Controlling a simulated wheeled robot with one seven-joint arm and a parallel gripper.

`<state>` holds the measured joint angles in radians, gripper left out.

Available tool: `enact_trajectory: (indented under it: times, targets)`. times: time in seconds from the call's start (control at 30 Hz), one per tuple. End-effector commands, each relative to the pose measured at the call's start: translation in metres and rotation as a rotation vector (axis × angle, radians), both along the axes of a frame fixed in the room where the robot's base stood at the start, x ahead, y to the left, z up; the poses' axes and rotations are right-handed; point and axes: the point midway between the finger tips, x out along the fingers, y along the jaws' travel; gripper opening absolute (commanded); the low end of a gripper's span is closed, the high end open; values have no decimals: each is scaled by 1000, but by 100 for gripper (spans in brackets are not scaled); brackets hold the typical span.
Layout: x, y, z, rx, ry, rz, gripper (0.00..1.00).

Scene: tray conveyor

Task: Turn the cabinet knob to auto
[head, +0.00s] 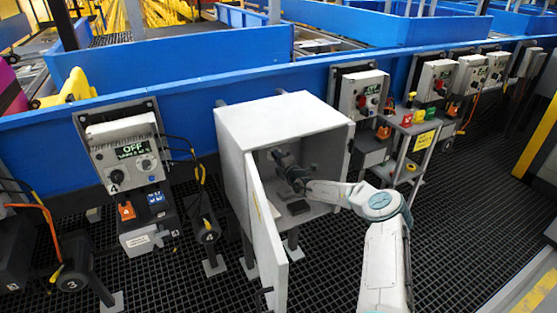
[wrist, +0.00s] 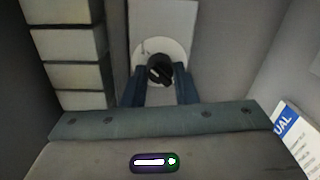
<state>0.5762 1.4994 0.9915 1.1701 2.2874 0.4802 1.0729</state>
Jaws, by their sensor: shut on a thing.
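The light grey cabinet (head: 268,120) stands in the middle of the head view with its door (head: 264,228) swung open. My arm reaches in, and my gripper (head: 284,160) is inside it. In the wrist view, the black cabinet knob (wrist: 159,69) sits on a round pale plate on the back panel. My gripper's blue-grey fingers (wrist: 159,86) are on either side of the knob and shut on it. A pale mark on the knob lies slanted. I cannot read any position labels around it. In the head view the knob is not clearly distinguishable behind the gripper.
Inside the cabinet, a stack of pale blocks (wrist: 72,73) is at the left and a blue-and-white sign (wrist: 297,135) is at the right. A control box reading OFF (head: 124,150) hangs left of the cabinet. A small cart (head: 414,135) stands to the right. Dark grating floor is clear at front right.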

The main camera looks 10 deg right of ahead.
Motion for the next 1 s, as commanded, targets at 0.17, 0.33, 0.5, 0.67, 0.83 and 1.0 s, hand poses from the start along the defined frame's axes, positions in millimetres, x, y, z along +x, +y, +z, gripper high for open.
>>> enact_trajectory:
  times: [0.17, 0.33, 0.5, 0.67, 0.83, 1.0]
  targets:
    - [-1, 1, -2, 40, 17, 2, 3]
    - [-1, 1, -2, 52, 21, 3, 3]
    - [-1, 1, -2, 53, 21, 3, 3]
    - [-1, 1, -2, 53, 21, 3, 3]
    - [-1, 1, -1, 53, 20, 2, 48]
    - [0, 1, -1, 52, 18, 1, 48]
